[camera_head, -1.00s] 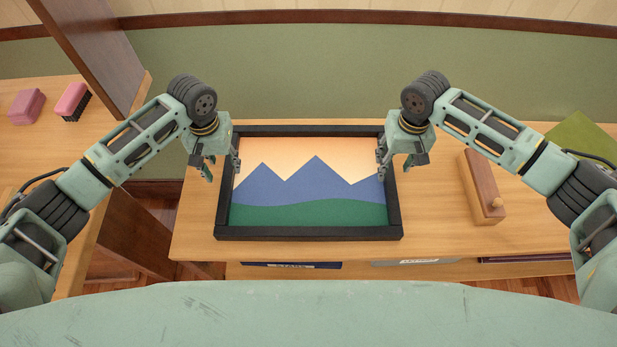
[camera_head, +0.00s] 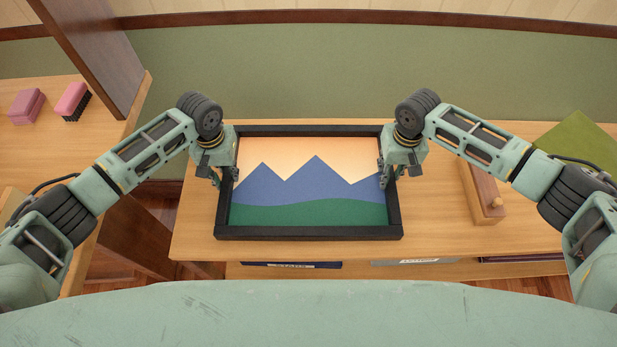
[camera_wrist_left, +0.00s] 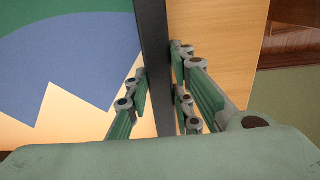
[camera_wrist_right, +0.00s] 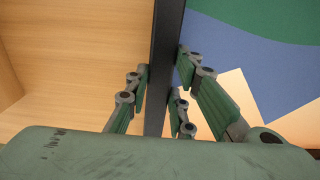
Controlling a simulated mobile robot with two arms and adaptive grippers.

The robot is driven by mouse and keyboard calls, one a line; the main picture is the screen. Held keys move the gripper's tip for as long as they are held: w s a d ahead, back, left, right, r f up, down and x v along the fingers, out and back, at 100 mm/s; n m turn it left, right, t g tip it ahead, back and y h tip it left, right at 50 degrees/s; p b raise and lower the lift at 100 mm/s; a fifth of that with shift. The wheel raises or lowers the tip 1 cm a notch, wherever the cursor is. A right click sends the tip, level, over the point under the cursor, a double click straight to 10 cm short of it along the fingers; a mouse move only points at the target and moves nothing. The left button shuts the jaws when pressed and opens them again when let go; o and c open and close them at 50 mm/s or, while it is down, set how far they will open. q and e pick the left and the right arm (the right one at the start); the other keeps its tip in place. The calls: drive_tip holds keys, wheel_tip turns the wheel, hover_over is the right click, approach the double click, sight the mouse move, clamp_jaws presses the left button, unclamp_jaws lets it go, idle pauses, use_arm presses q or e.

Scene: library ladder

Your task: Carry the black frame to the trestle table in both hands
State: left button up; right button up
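The black frame (camera_head: 310,233), around a picture of blue mountains and a green hill, lies flat on a wooden top in the head view. My left gripper (camera_head: 224,178) is at its left bar; in the left wrist view its fingers close against both sides of the bar (camera_wrist_left: 154,50). My right gripper (camera_head: 388,176) is at the right bar; in the right wrist view its fingers press both sides of that bar (camera_wrist_right: 167,50). I cannot identify a trestle table; no trestle legs show.
A wooden block with a knob (camera_head: 482,190) and a green flat thing (camera_head: 582,145) lie to the right. Book spines (camera_head: 292,265) show below the top.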

use_arm(q)
clamp_jaws()
use_arm(e)
clamp_jaws()
